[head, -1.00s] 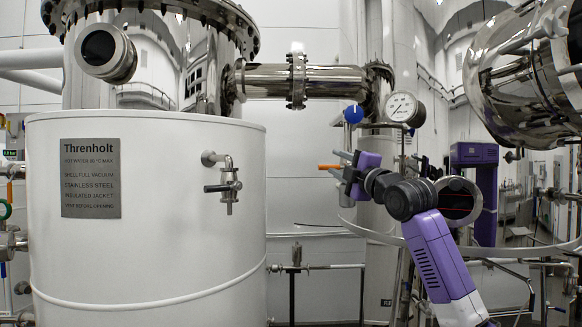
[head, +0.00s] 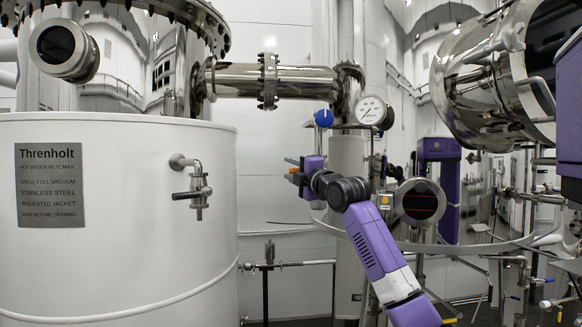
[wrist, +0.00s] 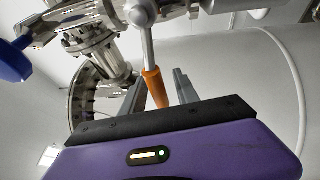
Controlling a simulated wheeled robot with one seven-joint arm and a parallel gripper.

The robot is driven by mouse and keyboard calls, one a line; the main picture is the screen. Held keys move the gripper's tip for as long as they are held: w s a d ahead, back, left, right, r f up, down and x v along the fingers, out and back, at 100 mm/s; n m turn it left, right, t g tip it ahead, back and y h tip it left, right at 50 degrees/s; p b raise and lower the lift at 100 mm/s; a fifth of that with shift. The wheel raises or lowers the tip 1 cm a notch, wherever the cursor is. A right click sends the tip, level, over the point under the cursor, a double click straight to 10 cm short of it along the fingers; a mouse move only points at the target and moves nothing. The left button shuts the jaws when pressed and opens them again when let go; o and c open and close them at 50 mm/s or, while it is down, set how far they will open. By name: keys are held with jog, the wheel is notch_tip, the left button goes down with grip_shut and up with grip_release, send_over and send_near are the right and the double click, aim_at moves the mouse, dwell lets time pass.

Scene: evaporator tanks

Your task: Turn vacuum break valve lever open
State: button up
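The vacuum break valve lever has an orange grip (wrist: 155,87) on a metal stem, below a ball-shaped valve body in the wrist view. My gripper (wrist: 160,78) is open, with one grey finger on each side of the orange grip. Gaps show between the grip and both fingers. In the head view my gripper (head: 297,170) is small, beside the column under the blue knob (head: 324,118). Only a bit of orange shows there among the fingers, and the rest of the lever is hidden. The blue knob also shows at the left in the wrist view (wrist: 14,62).
A white Threnholt tank (head: 110,245) with a small tap (head: 197,190) stands at the left. A pressure gauge (head: 370,111) is just above my arm. A steel pipe (head: 285,80) crosses overhead, and a large steel vessel (head: 490,90) hangs at the right.

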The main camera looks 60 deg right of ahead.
jog(key=shift+w+d, duration=0.1)
grip_shut()
dwell(1.4)
